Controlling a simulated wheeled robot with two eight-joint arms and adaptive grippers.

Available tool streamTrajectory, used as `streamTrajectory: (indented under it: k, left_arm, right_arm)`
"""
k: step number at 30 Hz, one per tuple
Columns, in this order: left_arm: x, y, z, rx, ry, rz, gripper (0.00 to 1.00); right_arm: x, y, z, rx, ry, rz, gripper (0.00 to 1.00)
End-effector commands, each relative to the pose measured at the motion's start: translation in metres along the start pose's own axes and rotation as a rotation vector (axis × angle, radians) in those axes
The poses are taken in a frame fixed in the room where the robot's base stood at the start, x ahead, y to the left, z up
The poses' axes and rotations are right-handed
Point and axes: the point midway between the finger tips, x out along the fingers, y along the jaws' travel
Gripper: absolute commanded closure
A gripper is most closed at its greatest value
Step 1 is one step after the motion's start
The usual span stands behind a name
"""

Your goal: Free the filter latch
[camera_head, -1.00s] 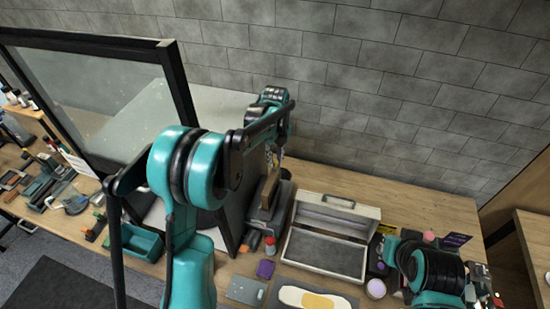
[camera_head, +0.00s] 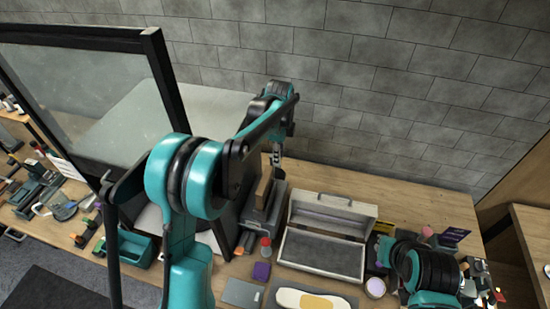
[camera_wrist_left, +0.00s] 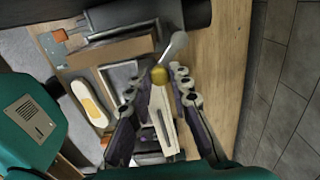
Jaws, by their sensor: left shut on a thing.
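In the head view the left gripper (camera_head: 276,158) hangs above the grey unit (camera_head: 263,215) with a brown panel beside the glass-fronted booth (camera_head: 95,95). The knob cannot be made out there. My right arm shows at lower right, but its gripper does not show.
An open beige case (camera_head: 290,250) stands right of the grey unit, its lid raised at the back. A pale insole with a yellow patch (camera_head: 310,300), a red-capped bottle (camera_head: 266,247) and a purple block (camera_head: 261,271) lie in front. The tiled wall (camera_head: 420,90) is close behind.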

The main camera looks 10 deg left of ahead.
Motion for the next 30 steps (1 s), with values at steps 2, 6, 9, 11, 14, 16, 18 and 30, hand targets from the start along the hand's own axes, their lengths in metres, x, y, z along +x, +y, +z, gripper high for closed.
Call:
streamTrajectory:
  k: [2, 6, 9, 11, 14, 16, 18, 30]
  left_arm:
    - [0.0, -0.003, -0.003, -0.07, 0.0, -0.001, 1.0]
    - [0.0, -0.008, -0.006, -0.204, 0.0, -0.001, 1.0]
    - [0.0, -0.012, -0.008, -0.299, 0.0, -0.001, 1.0]
    - [-0.001, -0.014, -0.009, -0.355, 0.0, -0.001, 1.0]
    - [-0.001, -0.017, -0.011, -0.445, 0.0, -0.001, 1.0]
    - [-0.001, -0.02, -0.011, -0.503, 0.0, -0.001, 1.0]
    - [-0.001, -0.022, -0.012, -0.557, 0.0, -0.001, 1.0]
    - [-0.001, -0.031, -0.013, -0.761, 0.0, -0.001, 1.0]
  right_arm:
    - [0.002, 0.0, 0.002, 0.0, 0.0, 0.0, 1.0]
    - [0.004, 0.0, 0.003, 0.0, 0.0, 0.0, 1.0]
    - [0.005, 0.0, 0.004, 0.0, 0.0, 0.0, 1.0]
    - [0.006, 0.0, 0.004, 0.0, 0.0, 0.0, 1.0]
    - [0.007, 0.0, 0.005, 0.0, 0.0, 0.0, 1.0]
    - [0.008, 0.0, 0.005, 0.0, 0.0, 0.0, 1.0]
    - [0.008, 0.0, 0.006, 0.0, 0.0, 0.0, 1.0]
    - [0.01, 0.0, 0.007, 0.0, 0.0, 0.0, 1.0]
